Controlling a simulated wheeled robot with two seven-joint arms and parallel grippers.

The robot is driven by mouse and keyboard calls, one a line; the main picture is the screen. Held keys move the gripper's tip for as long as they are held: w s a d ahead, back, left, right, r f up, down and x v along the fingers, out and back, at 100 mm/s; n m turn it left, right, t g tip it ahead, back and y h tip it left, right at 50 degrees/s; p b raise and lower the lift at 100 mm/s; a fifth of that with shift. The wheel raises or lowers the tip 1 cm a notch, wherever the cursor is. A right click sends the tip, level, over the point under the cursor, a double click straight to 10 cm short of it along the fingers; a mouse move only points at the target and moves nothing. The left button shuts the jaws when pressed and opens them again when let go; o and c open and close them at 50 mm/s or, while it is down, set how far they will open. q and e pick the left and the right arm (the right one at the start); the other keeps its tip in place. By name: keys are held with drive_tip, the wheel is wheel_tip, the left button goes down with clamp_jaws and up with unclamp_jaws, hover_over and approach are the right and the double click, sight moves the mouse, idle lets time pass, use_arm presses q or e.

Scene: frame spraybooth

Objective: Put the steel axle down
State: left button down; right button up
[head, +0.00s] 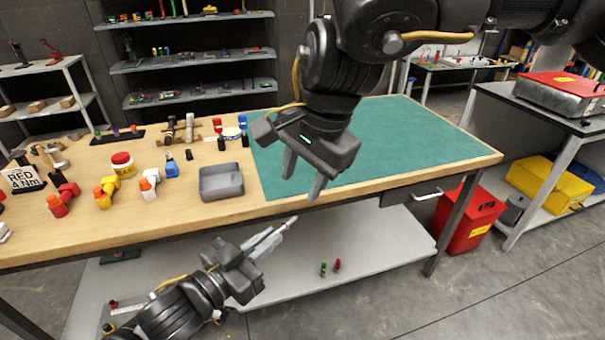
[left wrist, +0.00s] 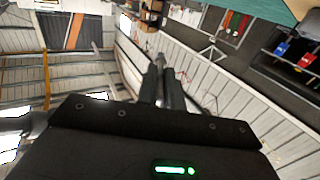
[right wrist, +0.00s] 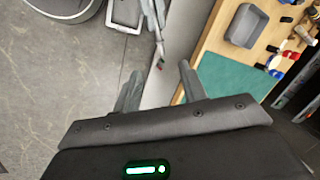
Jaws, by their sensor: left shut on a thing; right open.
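My left gripper (head: 268,239) is low in the head view, in front of the bench's front edge. It is shut on the steel axle (head: 288,223), whose thin grey end sticks out past the fingertips, pointing up and right. In the left wrist view the axle end (left wrist: 159,58) shows between the closed fingers; the rest is hidden by them. My right gripper (head: 302,180) is open and empty above the front of the green mat (head: 400,145). In the right wrist view its fingers (right wrist: 158,85) are apart, with the axle (right wrist: 160,48) beyond them.
A grey tray (head: 221,182) sits left of the mat on the wooden bench (head: 180,215). Red, yellow and white fittings (head: 105,192) and a red-lidded jar (head: 123,165) stand farther left. Much of the mat is bare. A lower shelf (head: 370,240) runs under the bench.

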sight(287, 223)
drive_tip(key=x, duration=1.2)
drive_tip(key=shift+r, duration=0.1)
clamp_jaws()
use_arm(q)
drive_tip(key=c, duration=1.5)
unclamp_jaws()
drive_tip(key=shift+o, duration=0.2)
